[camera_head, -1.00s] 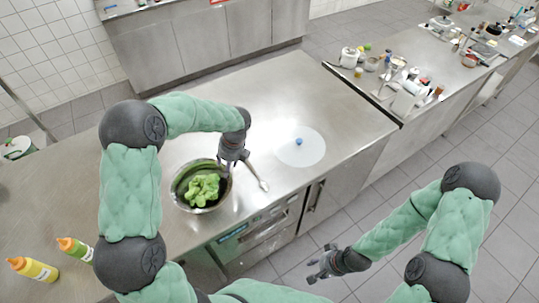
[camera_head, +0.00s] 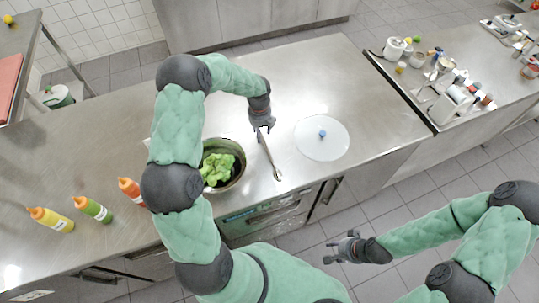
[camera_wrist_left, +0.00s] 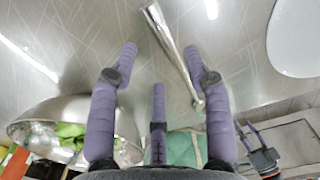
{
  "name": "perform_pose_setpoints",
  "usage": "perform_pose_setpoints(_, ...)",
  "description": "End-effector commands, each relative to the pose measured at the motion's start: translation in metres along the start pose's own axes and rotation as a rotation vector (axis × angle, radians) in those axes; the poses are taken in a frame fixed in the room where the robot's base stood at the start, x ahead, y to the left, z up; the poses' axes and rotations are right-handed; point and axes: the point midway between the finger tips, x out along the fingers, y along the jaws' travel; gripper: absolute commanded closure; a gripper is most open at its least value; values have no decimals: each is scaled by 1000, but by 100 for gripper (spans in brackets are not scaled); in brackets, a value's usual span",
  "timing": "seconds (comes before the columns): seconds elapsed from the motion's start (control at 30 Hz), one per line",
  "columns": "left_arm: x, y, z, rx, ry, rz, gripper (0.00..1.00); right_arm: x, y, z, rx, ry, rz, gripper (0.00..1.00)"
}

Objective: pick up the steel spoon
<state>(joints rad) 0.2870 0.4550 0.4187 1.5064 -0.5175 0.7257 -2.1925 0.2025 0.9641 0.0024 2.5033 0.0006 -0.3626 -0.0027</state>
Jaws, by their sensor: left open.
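The steel spoon (camera_head: 268,153) lies on the steel counter, its handle reaching up under my left gripper (camera_head: 262,128) and its other end toward the front edge. In the left wrist view the spoon (camera_wrist_left: 175,52) runs slantwise between the spread fingers of my left gripper (camera_wrist_left: 160,50). That gripper is open, with nothing held, above the spoon; whether a finger touches it I cannot tell. My right gripper (camera_head: 342,249) hangs over the floor in front of the counter, its fingers apart and empty.
A steel bowl (camera_head: 238,178) with green leaves (camera_head: 217,168) stands just left of the spoon. Several sauce bottles (camera_head: 93,209) stand at the left. The counter behind my left gripper is clear.

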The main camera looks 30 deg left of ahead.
Motion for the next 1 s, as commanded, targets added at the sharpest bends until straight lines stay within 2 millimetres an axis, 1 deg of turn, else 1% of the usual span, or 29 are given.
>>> perform_pose_setpoints(0.2, 30, -4, 1, 2, 4, 3, 51, 2, 1, 0, 0, 0, 0, 60)
perform_pose_setpoints(0.33, 45, -3, 1, 2, 3, 3, 51, 2, 1, 0, 0, 0, 0, 60)
perform_pose_setpoints(1.0, 50, -3, 2, 1, 1, 1, 51, 4, 1, 0, 0, 0, 0, 60)
